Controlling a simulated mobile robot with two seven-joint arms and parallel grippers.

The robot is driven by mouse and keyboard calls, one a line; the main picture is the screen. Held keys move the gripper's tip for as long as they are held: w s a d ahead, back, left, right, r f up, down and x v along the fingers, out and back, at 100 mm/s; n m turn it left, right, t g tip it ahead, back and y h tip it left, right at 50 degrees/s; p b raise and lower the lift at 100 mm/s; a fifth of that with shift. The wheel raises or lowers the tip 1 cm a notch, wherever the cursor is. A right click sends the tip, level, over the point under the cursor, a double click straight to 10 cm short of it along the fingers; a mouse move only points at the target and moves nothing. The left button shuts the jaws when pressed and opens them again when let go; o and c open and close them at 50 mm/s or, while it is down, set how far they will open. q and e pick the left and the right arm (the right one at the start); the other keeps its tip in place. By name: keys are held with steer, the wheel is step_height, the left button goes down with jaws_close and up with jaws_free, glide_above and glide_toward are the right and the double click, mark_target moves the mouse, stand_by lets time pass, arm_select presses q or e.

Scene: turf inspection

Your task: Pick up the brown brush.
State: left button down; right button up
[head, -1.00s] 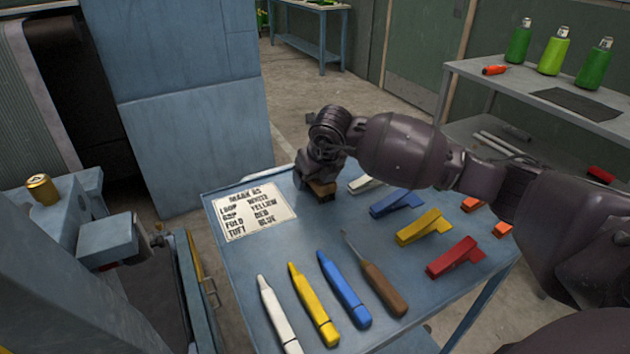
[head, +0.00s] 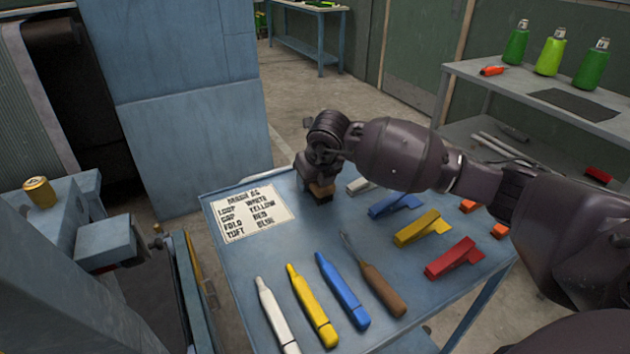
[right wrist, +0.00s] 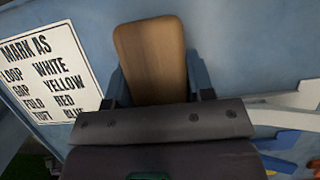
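The brown brush (head: 321,190) is at the back of the blue cart top, right of the printed sheet, with its dark underside just visible below the wood. My right gripper (head: 318,178) is directly over it, pointing down. In the right wrist view, the brush's wooden top (right wrist: 152,58) fills the space between the two fingers (right wrist: 155,85), one against each side, so the gripper looks shut on it. Whether the brush is clear of the cart is hard to tell. My left gripper is not in view.
The blue cart (head: 240,270) holds a marking sheet (head: 250,212), white, yellow and blue markers (head: 342,290), a wooden-handled tool (head: 382,290), and blue, yellow and red clips (head: 453,258) under and right of my arm. A shelf with green bottles (head: 550,57) stands at right.

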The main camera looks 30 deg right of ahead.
steer(key=shift+c, duration=1.4)
steer(key=shift+r, duration=0.1)
